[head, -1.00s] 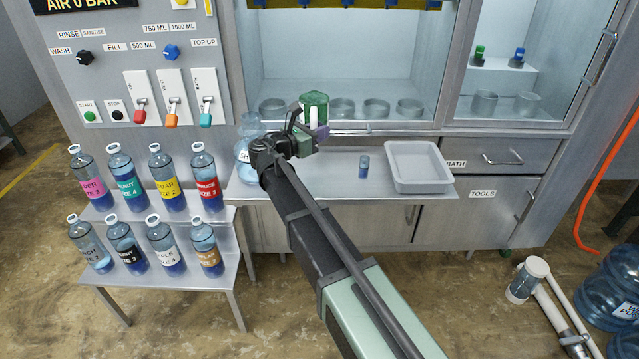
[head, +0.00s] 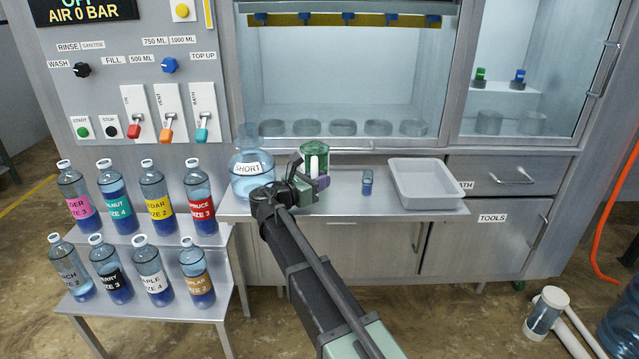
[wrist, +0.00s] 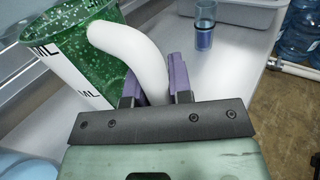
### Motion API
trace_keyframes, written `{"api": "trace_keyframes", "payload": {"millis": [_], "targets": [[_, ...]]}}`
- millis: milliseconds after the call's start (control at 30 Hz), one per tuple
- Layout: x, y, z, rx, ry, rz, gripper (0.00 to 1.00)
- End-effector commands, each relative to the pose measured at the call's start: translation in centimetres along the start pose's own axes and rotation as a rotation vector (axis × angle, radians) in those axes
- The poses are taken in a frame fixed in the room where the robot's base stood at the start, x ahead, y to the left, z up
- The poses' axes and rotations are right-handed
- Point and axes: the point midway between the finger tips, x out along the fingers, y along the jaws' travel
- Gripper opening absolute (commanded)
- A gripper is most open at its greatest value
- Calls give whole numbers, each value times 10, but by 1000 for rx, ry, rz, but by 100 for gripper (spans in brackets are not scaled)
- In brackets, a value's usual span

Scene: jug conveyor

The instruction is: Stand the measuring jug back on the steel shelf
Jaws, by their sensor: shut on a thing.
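The measuring jug (head: 314,153) is green and translucent with a white handle. In the head view it is over the steel shelf (head: 345,205), between the large SHORT bottle and a small blue vial. My gripper (head: 312,184) is shut on the handle. In the wrist view the purple fingers (wrist: 157,84) pinch the lower part of the curved white handle, and the jug (wrist: 72,50) fills the upper left, leaning in the picture. The jug's base is hidden, so I cannot tell whether it touches the shelf.
The large bottle labelled SHORT (head: 252,180) stands close left of my gripper. The small blue vial (head: 367,185) and a white tray (head: 430,203) stand to the right. Several labelled bottles fill the tiered rack at left. A hood with round holders (head: 322,128) is behind.

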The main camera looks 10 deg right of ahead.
Motion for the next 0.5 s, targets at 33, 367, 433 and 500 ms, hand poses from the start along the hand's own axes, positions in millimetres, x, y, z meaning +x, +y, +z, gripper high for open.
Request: {"api": "trace_keyframes", "payload": {"millis": [33,367,433,500], "targets": [[0,0,-2,0,0,0,23],[0,0,-1,0,0,0,45],[0,0,0,0,0,0,45],[0,0,6,0,0,0,45]]}}
